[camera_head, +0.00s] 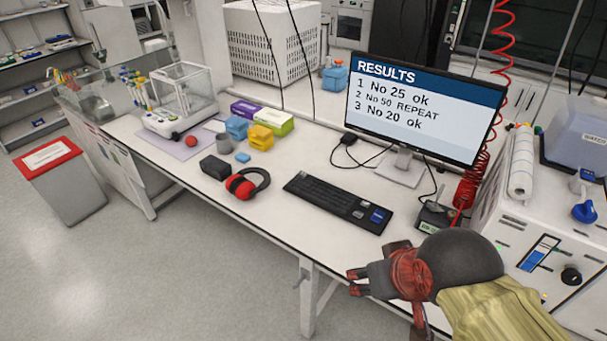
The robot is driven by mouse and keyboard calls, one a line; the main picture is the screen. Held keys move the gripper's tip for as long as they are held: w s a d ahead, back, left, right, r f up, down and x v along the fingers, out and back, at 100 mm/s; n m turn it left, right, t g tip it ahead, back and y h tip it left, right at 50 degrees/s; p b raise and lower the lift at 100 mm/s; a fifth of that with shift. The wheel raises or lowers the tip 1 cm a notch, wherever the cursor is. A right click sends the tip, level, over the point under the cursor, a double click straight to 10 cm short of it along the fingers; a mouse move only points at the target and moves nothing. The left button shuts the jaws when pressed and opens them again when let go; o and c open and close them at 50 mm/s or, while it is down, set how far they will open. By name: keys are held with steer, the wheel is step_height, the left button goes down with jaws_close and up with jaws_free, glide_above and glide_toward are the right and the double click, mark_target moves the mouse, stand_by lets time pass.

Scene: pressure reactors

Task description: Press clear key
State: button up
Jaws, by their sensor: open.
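A black keyboard (338,202) lies on the white bench in front of the monitor. It has a lit blue patch (377,216) and a pale key at its right end. No key label is legible, so I cannot tell which key is the clear key. A white balance (178,104) with a glass case stands at the far left of the bench, with small controls on its front. My gripper (354,282) is open and empty at the lower right, below the keyboard in the picture and apart from it, its fingers pointing left.
The monitor (425,105) shows "RESULTS" with three lines; line 2 reads "No 50 REPEAT". Red ear muffs (243,187), a dark box (216,167) and coloured boxes stand left of the keyboard. A white machine (535,215) stands at the right. The bench's front edge is clear.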

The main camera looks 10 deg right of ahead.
steer(key=c, duration=1)
jaws_close()
stand_by(0.6)
